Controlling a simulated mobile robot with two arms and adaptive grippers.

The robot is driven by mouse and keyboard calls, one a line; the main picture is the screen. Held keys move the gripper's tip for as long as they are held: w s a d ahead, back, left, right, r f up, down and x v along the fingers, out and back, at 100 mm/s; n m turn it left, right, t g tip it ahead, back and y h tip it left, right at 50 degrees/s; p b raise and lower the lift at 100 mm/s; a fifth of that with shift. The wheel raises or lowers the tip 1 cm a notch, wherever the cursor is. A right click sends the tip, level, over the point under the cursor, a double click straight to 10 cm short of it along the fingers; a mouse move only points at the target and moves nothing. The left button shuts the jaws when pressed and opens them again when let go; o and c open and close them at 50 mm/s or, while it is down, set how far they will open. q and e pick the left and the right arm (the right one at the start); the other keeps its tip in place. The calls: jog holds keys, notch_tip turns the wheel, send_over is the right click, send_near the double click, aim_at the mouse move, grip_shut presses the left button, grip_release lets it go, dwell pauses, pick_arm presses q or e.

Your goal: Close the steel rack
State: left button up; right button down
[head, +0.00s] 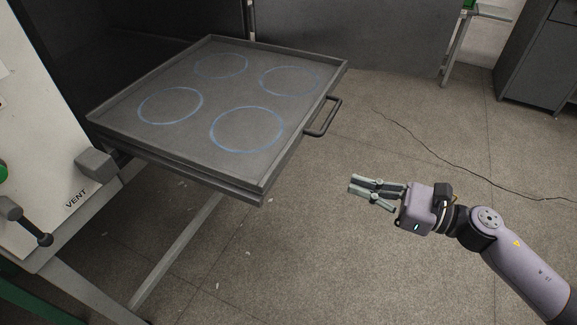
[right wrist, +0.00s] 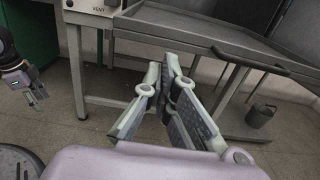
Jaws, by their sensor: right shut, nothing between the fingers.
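The steel rack (head: 225,90) is a flat grey tray with a low rim, pulled out of the dark chamber at the left in the head view. Blue rings are marked on it. Its dark bar handle (head: 326,118) sticks out from the right edge. The rack (right wrist: 190,27) and handle (right wrist: 250,61) also show in the right wrist view. My right gripper (head: 356,188) is shut and empty, apart from the handle, to its lower right in the head view. My left gripper (right wrist: 37,99) shows small at the left of the right wrist view; its finger state is unclear.
A white panel (head: 60,130) marked VENT, with a lever knob (head: 42,238), stands left of the rack. A grey cabinet (head: 540,60) stands at the far right. A dark bucket (right wrist: 260,116) stands beneath the rack. Floor right of the rack is mostly clear.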

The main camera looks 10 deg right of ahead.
aim_at(282, 163)
jog(key=p+x, duration=0.1)
jog(key=x, duration=0.5)
jog(key=p+x, duration=0.1)
jog(key=x, duration=0.5)
jog(key=shift+a+r, duration=0.25)
jog(key=shift+a, duration=0.1)
pick_arm(q)
notch_tip(282, 163, down, 8)
jog(key=s, duration=0.1)
jog(key=shift+s+p, duration=0.2)
jog(key=shift+p, duration=0.1)
pick_arm(e)
jog(key=shift+w+a+f, duration=0.1)
jog(key=shift+w+a, duration=0.3)
jog(key=shift+a, duration=0.15)
